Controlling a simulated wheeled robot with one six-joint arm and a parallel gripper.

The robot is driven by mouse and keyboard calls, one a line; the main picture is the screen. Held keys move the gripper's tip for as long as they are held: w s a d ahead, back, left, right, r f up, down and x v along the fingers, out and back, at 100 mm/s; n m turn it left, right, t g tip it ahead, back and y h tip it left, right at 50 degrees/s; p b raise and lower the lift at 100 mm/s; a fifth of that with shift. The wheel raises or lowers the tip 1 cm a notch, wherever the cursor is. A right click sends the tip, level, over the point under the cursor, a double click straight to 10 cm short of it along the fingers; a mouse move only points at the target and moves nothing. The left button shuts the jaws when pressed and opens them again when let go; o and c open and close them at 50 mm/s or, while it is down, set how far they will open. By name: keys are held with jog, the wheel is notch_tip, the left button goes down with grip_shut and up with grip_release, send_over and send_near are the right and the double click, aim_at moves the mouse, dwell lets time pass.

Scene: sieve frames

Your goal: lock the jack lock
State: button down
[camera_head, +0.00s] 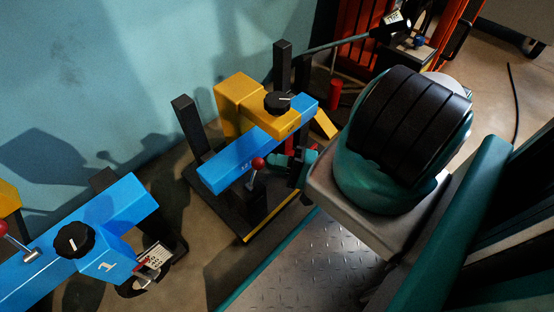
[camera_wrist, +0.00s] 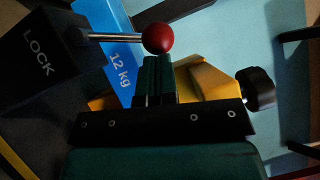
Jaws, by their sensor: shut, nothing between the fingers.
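The jack lock is a dark box marked LOCK (camera_wrist: 38,55) at the left of the wrist view. A metal rod runs from it to a red ball knob (camera_wrist: 157,38). In the head view the knob (camera_head: 258,163) stands above a short metal rod beside the blue beam. My gripper (camera_wrist: 157,62) is shut and empty, its teal fingertips overlapping the knob's lower edge in the wrist view. In the head view my gripper (camera_head: 274,160) is just right of the knob. I cannot tell whether they touch.
A blue beam (camera_head: 235,168) marked 12 kg and a yellow block (camera_head: 240,92) with a black dial (camera_head: 278,102) stand close by. Another blue frame (camera_head: 110,265), with a dial, is at lower left. Dark posts (camera_head: 185,120) stand behind.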

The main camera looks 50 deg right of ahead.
jog(key=shift+a+r+n+g+h+p, duration=0.6)
jog(key=shift+a+n+p, duration=0.7)
jog(key=shift+p, duration=3.05)
jog(key=shift+a+r+n+g+h+p, duration=0.6)
jog(key=shift+a+n+p, duration=0.7)
jog(key=shift+p, duration=3)
jog(key=shift+a+r+n+g+h+p, duration=0.35)
jog(key=shift+a+n+g+h+p, duration=0.7)
jog(key=shift+p, duration=3.3)
jog(key=shift+a+f+n, duration=0.1)
jog(key=shift+a+n, duration=0.15)
jog(key=shift+n, duration=0.1)
